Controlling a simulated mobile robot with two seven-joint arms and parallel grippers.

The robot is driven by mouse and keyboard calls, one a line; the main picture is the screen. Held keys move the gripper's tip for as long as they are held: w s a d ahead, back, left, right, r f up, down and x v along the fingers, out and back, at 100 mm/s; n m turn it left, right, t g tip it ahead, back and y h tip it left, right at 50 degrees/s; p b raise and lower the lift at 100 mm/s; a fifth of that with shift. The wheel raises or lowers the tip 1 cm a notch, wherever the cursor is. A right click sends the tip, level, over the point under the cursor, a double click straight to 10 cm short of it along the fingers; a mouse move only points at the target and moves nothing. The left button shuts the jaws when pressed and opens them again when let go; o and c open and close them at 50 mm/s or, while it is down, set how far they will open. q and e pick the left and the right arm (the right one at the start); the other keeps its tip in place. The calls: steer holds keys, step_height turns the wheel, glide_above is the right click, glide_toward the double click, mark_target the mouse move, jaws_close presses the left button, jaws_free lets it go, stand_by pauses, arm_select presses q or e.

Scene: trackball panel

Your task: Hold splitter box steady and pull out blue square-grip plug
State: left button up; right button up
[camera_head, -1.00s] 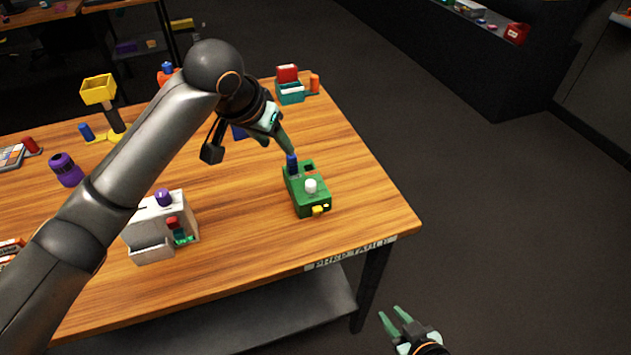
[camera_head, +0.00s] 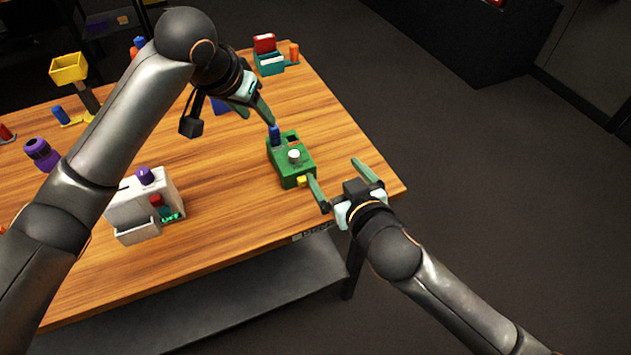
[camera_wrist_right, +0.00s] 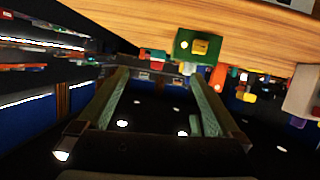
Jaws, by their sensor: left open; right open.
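The green splitter box (camera_head: 283,171) sits near the table's right edge. A blue plug (camera_head: 274,134) stands upright at its far left end; its grip shape is too small to tell. A white plug (camera_head: 294,157) is on top and a yellow plug (camera_head: 302,182) at the near end. My left gripper (camera_head: 262,114) is open just above and behind the blue plug; contact cannot be told. My right gripper (camera_head: 336,174) is open and empty, right of the box, one fingertip near the yellow plug. The right wrist view shows the box (camera_wrist_right: 183,44) beyond the open fingers (camera_wrist_right: 160,80).
A white box (camera_head: 125,207) with a purple knob stands to the left on the wooden table (camera_head: 225,205). A teal box (camera_head: 270,66) is at the back. A purple cylinder (camera_head: 40,153) and yellow holder (camera_head: 68,67) are further left. The wood between the white and green boxes is clear.

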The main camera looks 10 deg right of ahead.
steer(key=y, duration=0.1)
glide_toward(296, 163)
steer(key=shift+w+d+r+g, duration=0.1)
steer(key=shift+w+r+g, duration=0.15)
steer(key=shift+r+g, duration=0.05)
steer(key=x, duration=1.2)
steer(key=shift+f, duration=0.2)
